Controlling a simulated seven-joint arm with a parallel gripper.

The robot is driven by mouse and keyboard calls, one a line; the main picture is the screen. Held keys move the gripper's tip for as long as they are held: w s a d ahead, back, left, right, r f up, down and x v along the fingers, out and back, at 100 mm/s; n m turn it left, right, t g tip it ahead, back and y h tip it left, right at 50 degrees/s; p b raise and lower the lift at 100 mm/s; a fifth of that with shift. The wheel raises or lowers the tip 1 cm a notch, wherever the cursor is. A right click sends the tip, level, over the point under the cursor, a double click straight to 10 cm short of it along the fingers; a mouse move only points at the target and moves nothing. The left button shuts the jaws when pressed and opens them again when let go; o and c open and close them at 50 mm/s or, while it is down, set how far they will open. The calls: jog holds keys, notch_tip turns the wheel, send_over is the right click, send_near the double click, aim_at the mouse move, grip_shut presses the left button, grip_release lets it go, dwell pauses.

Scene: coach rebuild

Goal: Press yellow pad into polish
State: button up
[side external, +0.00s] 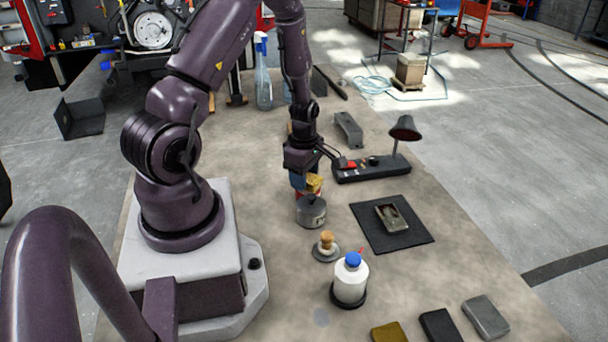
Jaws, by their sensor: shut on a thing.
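My gripper (305,181) points down over the middle of the bench, just behind a dark grey pot (311,212). It is shut on a small yellow pad (315,182). A bit of red shows just under the pad, but I cannot tell whether the pad touches it. The polish cannot be identified for certain; the grey pot hides part of the area below my gripper. A second yellow-brown block (389,332) lies at the front edge of the picture, beside a black block (440,325) and a grey block (485,317).
A white bottle with a blue cap (350,278) and a wooden-knobbed piece (326,245) stand in front of the pot. A black mat (415,239) holding a metal part (391,217) lies to the right. A long black device (372,170) and a lamp (404,130) stand behind it.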

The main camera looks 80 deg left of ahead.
jog(key=shift+f, duration=0.6)
dwell(1.4)
jog(key=shift+r, duration=0.1)
jog(key=shift+r, duration=3.45)
